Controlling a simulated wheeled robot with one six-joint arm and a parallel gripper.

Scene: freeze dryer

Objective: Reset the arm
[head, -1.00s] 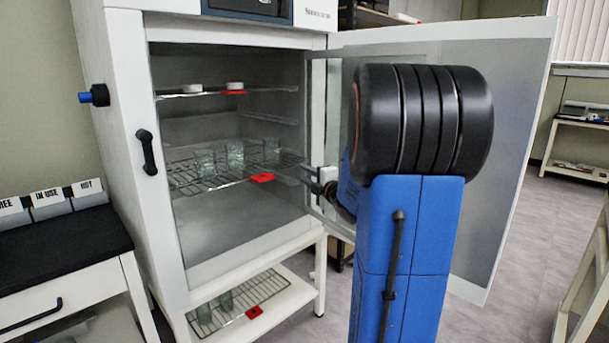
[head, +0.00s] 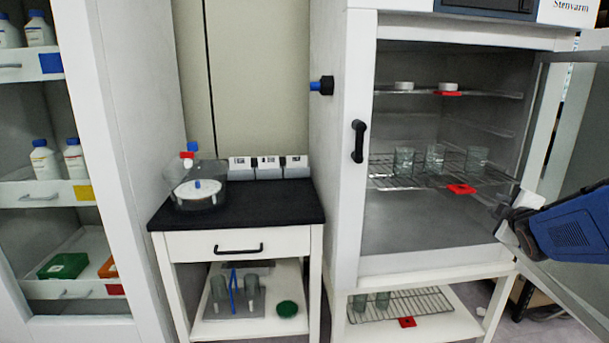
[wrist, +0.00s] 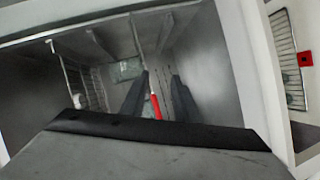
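My gripper (head: 512,212) is at the right side of the open freeze dryer (head: 345,235), near the front edge of the chamber. My blue arm link enters from the right edge of the head view. In the wrist view the two dark fingers (wrist: 158,95) stand apart with nothing held between them. A red tag (wrist: 156,107) shows between them, beyond the fingertips. The dryer door (head: 585,130) is swung open to the right, partly hidden by my arm.
Several glass beakers stand on the wire middle rack (head: 395,183), which has a red tag (head: 461,189). White dishes (head: 448,87) sit on the upper shelf. Another rack (head: 420,303) lies below the chamber. A black-topped side table (head: 270,205) and a bottle cabinet (head: 115,200) stand left.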

